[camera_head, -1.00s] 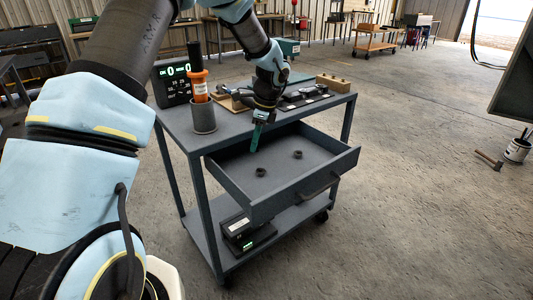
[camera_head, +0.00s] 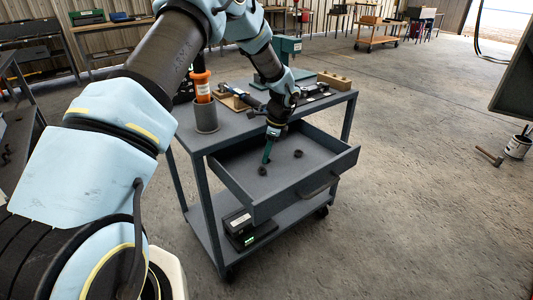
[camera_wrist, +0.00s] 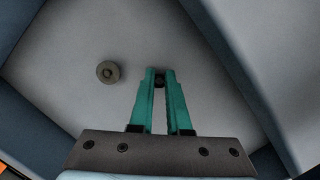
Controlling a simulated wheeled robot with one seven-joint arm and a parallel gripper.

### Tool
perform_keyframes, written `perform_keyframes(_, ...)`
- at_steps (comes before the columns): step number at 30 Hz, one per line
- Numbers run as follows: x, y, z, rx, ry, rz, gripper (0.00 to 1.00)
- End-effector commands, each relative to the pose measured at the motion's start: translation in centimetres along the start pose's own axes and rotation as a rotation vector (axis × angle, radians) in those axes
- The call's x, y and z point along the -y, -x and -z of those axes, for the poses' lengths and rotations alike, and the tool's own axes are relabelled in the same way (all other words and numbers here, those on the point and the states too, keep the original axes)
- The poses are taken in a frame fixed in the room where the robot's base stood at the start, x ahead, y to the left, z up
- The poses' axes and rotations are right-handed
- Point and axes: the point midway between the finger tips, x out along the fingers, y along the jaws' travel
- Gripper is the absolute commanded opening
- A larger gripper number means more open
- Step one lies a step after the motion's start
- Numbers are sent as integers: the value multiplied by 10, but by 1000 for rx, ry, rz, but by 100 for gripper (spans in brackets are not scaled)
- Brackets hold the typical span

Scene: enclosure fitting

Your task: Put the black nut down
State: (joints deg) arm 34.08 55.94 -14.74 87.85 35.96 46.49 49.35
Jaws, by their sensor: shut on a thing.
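My gripper (camera_head: 266,161) points down into the open drawer (camera_head: 228,182) of the grey cart, its green fingers close together. In the wrist view, my gripper (camera_wrist: 160,76) is shut on a small dark piece, the black nut (camera_wrist: 159,82), mostly hidden between the fingertips. A round dark nut (camera_head: 262,171) lies on the drawer floor just below the fingertips in the head view. A second nut (camera_head: 298,153) lies farther right. The wrist view shows one loose, holed nut (camera_wrist: 108,72) left of the fingers; I cannot tell which of the two it is.
The drawer walls surround the gripper, with the front panel and handle (camera_head: 320,185) at the right. On the cart top stand a grey cup (camera_head: 207,117) with an orange-handled tool, and a wooden block (camera_head: 334,80). The drawer floor between and around the nuts is bare.

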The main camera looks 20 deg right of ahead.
Motion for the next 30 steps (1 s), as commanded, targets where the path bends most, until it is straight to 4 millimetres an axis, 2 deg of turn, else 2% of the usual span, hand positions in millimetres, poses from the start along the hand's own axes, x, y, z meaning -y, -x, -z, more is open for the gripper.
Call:
perform_keyframes(3, 0, -3, 1, 0, 0, 0, 0)
perform_keyframes(4, 0, -3, 1, 0, 0, 0, 17)
perform_keyframes(12, 0, -2, 0, 0, 0, 0, 45)
perform_keyframes(22, 0, 4, 0, 0, 0, 2, 45)
perform_keyframes(26, 1, 23, 0, -1, 0, 5, 45)
perform_keyframes(30, 1, 53, 0, 0, 0, 5, 45)
